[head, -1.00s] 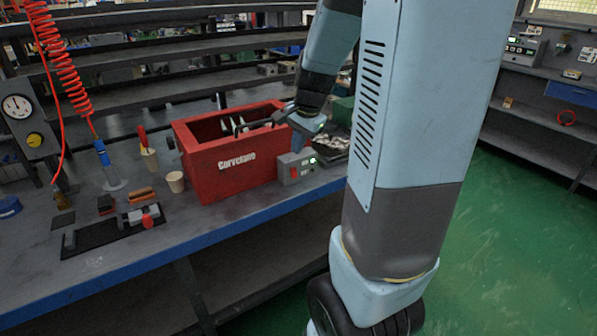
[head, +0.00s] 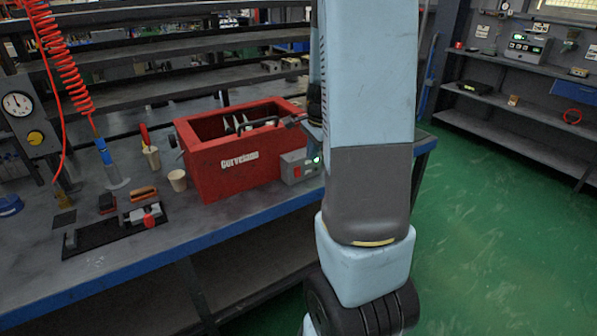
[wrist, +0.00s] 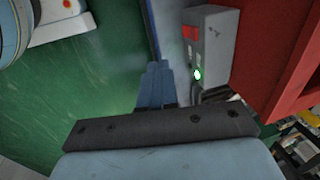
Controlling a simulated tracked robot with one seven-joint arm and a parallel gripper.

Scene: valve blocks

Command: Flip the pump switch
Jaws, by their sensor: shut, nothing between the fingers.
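The pump switch box is a small grey box (head: 291,172) at the right front corner of the red tank (head: 228,172), on the bench. In the wrist view the box (wrist: 221,45) shows a red switch (wrist: 190,32) and a lit green lamp (wrist: 197,73) on its face. My gripper (wrist: 156,68) is shut and empty. Its blue fingertips appear left of the box, apart from it in the picture, by the bench edge. In the head view my arm hides most of the gripper and the right side of the box.
The red tank stands close against the box, and a dark hose curves over its rim. The blue bench edge (head: 170,247) runs along the front, with green floor (head: 480,230) beyond.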

